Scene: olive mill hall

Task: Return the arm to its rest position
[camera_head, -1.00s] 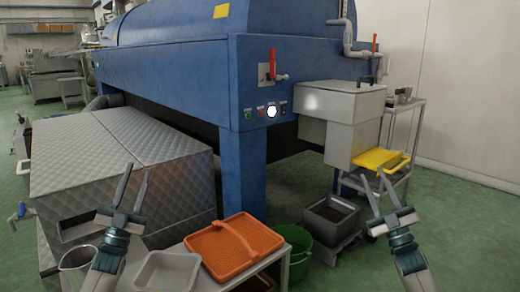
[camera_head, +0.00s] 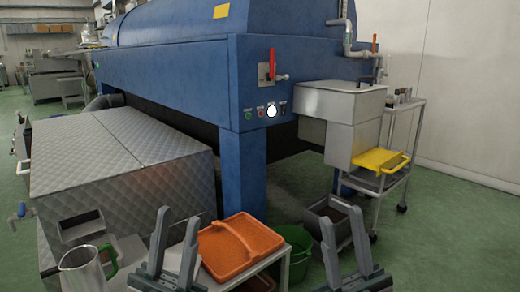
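My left gripper (camera_head: 178,216) is at the bottom of the head view, left of centre, in front of the low table. Its two fingers point up and stand apart with nothing between them. My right gripper (camera_head: 340,214) is at the bottom, right of centre, in front of the grey bin. Its fingers are also apart and empty.
An orange tray (camera_head: 240,240) and a metal jug (camera_head: 82,272) are near the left gripper. A trolley with a yellow tray (camera_head: 381,160) is at right. The floor at far right is clear.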

